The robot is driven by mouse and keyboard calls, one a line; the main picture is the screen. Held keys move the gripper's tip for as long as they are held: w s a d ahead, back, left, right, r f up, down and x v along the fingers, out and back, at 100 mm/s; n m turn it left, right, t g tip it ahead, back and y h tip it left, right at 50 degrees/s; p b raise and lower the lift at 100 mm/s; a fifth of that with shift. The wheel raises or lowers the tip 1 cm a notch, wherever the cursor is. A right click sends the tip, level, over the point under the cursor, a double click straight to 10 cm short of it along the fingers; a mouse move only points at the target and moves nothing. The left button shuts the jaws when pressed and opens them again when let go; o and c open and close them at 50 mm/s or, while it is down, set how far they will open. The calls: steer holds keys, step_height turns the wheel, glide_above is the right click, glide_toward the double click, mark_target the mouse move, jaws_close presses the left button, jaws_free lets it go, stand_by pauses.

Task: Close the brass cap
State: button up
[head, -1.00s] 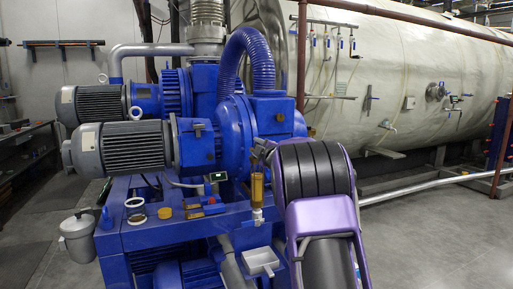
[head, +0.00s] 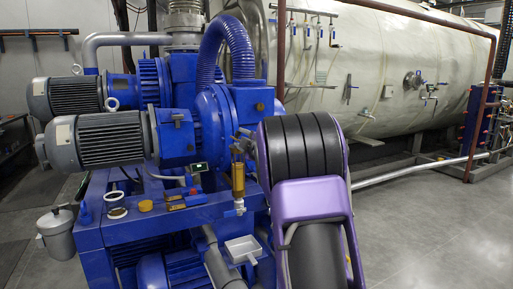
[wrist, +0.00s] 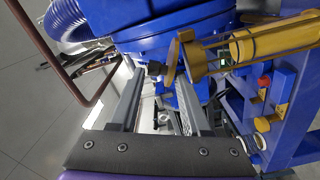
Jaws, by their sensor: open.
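The brass cap (wrist: 171,62) appears in the wrist view as a thin disc, seen nearly edge-on, standing out from the mouth end of an amber-and-brass cylinder (wrist: 262,43). The cap looks swung open rather than seated on the mouth. In the head view the cylinder (head: 238,178) stands upright on the front of the blue machine, but the cap there is too small to make out. My gripper (wrist: 160,77) is open, its two grey fingers apart and the cap just beyond their tips. I cannot tell whether they touch. In the head view my purple arm hides most of the gripper.
The blue pump machine (head: 215,130) fills the left and middle. A white tray (head: 241,249) sits below the cylinder. A grey canister (head: 57,233) hangs at the left. A large pale tank (head: 385,70) stands behind. The floor (head: 430,230) at right is clear.

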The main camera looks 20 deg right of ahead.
steer(key=s, duration=1.3)
steer(key=shift+s+d, duration=0.2)
steer(key=shift+d, duration=0.1)
